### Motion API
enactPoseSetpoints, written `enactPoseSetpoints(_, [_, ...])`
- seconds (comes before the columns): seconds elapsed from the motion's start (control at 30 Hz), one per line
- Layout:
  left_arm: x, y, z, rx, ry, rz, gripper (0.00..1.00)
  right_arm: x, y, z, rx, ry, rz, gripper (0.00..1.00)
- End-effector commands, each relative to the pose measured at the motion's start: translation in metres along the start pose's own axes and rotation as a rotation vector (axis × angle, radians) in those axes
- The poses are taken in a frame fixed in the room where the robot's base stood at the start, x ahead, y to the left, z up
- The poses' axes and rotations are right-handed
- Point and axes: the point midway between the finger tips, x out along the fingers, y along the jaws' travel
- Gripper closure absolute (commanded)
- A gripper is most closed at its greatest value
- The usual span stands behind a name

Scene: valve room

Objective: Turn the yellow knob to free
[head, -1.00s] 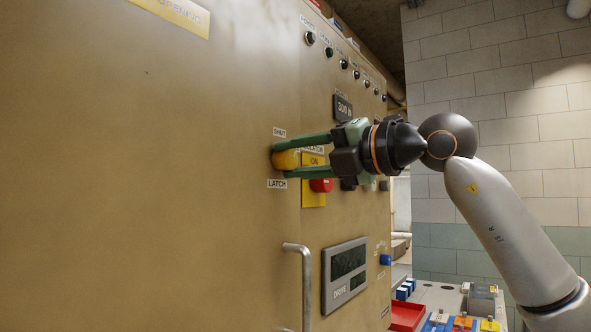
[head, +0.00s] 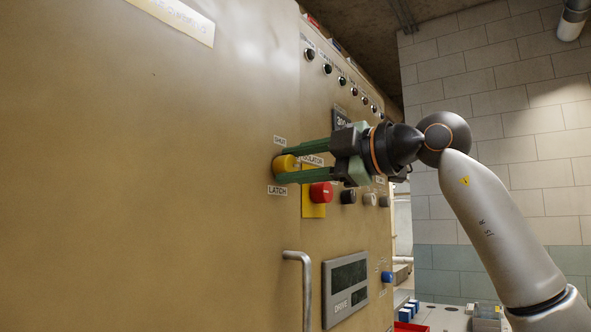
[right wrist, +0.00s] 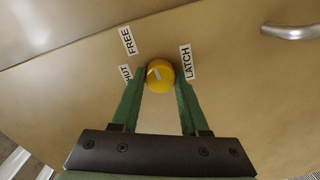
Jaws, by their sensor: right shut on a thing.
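The yellow knob (head: 282,164) sits on the tan cabinet door, between a SHUT label (head: 280,140) above and a LATCH label (head: 277,191) below. My right gripper (right wrist: 160,77) is shut on the knob, one green finger on each side. In the right wrist view the knob (right wrist: 161,83) shows a pale mark left of its middle, on the side of the partly covered SHUT label (right wrist: 126,73). A FREE label (right wrist: 128,40) stands beyond it, up and to the left. My left gripper is not in view.
A red button (head: 321,192) on a yellow plate lies just right of and below the fingers. A metal door handle (head: 304,285) stands below the knob. A display panel (head: 346,283) is right of the handle. Small lamps (head: 341,81) run along the top.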

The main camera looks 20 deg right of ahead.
Motion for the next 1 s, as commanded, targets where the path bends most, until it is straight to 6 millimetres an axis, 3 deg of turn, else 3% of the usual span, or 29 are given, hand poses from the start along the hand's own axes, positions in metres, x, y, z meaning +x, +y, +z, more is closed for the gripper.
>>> enactPoseSetpoints(0.3, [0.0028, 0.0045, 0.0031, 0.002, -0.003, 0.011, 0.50, -0.0003, 0.0001, 0.0003, 0.111, 0.002, -0.001, 1.00])
enactPoseSetpoints(0.83, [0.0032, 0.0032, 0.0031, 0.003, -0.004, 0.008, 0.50, -0.0002, 0.0004, 0.0004, 0.132, 0.003, -0.002, 1.00])
enactPoseSetpoints(0.87, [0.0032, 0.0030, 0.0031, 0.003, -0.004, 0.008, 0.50, -0.0002, 0.0004, 0.0004, 0.132, 0.003, -0.002, 0.52])
enactPoseSetpoints(1.0, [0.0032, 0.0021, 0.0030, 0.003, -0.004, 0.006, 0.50, -0.0001, 0.0003, 0.0003, 0.131, 0.003, -0.002, 0.37])
